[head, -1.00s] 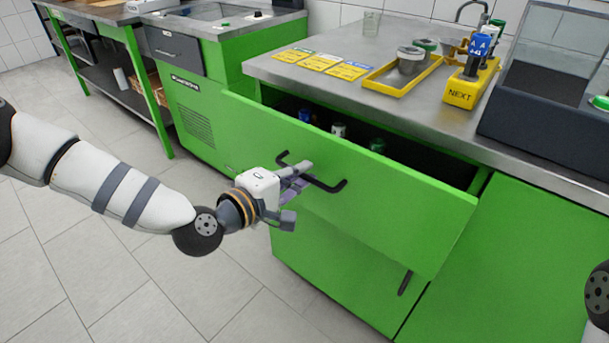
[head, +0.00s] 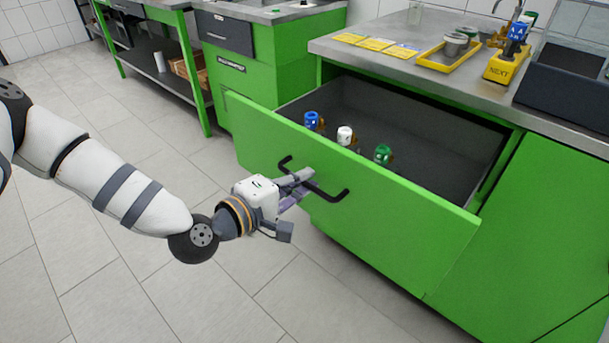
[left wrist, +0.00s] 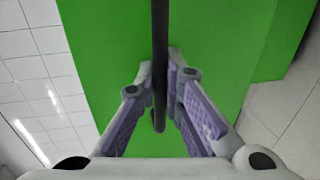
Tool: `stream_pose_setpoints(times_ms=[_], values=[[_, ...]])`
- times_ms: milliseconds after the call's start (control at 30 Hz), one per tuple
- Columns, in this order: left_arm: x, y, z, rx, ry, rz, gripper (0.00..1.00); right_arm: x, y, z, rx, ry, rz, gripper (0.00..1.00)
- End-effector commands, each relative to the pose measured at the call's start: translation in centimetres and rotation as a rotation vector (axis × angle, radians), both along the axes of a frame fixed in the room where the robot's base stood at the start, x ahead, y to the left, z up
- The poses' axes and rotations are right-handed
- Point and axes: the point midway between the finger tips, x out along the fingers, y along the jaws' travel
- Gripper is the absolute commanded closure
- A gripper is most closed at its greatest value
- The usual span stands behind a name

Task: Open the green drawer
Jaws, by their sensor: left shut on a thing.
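The green drawer (head: 385,225) is pulled well out of the counter, and its grey interior shows. Its dark bar handle (head: 328,193) is on the front panel. My left gripper (head: 300,184) is shut on the handle near its left part. In the left wrist view the handle (left wrist: 159,60) runs between the purple-padded fingers (left wrist: 160,95), with the green drawer front (left wrist: 110,50) behind. Inside the drawer stand bottles with a blue cap (head: 311,120), a white cap (head: 345,134) and a green cap (head: 383,153). My right gripper is not in view.
A green workbench (head: 190,75) stands at the back left. The tiled floor before the drawer is clear.

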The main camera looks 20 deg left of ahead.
Motion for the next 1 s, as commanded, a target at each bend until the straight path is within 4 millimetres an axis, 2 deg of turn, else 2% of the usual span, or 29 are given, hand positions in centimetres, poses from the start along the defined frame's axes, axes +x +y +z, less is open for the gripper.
stream_pose_setpoints(times_ms=[500, 600, 633, 900, 1000], values=[[-0.2, 0.1, 0.1, -0.001, -0.003, 0.001, 1.00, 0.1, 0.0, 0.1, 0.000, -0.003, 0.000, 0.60], [-0.2, 0.1, 0.1, -0.001, -0.003, 0.001, 0.73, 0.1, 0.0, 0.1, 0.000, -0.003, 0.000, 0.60], [-0.2, 0.1, 0.1, -0.001, -0.003, 0.001, 0.70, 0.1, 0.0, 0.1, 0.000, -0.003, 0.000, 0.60], [-0.3, 0.1, 0.1, 0.000, -0.002, 0.001, 0.70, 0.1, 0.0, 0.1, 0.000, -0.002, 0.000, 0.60], [-1.3, 0.6, 0.3, -0.001, 0.001, 0.002, 0.70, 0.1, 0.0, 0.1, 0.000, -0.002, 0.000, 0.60]])
